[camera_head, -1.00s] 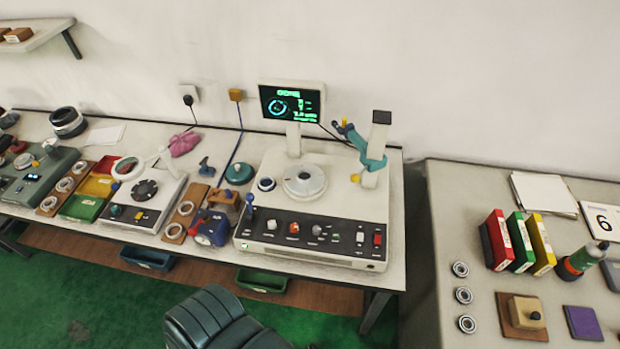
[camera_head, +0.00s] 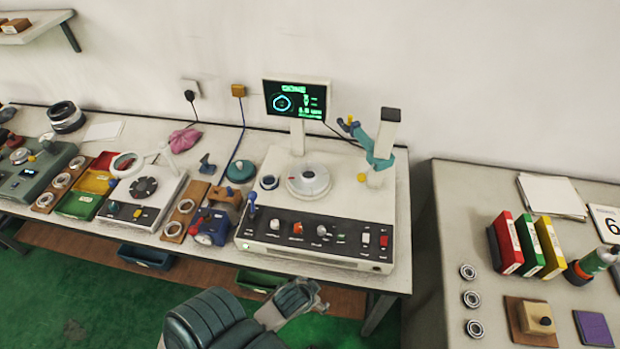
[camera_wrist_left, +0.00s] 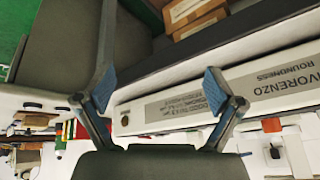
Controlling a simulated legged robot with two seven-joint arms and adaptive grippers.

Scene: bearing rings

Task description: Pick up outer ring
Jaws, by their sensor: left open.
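Several rings show in the head view, and I cannot tell which is the outer ring. A dark-rimmed ring (camera_head: 268,183) lies on the roundness machine (camera_head: 310,255), left of its round turntable (camera_head: 308,180). Two pale rings (camera_head: 185,206) lie on a brown board left of the machine. More rings (camera_head: 61,180) lie on a board further left. My left gripper (camera_head: 298,298) is below the machine's front edge, apart from all rings. In the left wrist view its blue-padded fingers (camera_wrist_left: 160,90) are spread and empty, facing the machine's labelled front. My right gripper is not in view.
A screen (camera_head: 296,99) and a post (camera_head: 385,140) rise from the machine. The right table (camera_head: 450,215) holds small bearings (camera_head: 470,299) and coloured boxes (camera_head: 508,243). A gap separates the tables.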

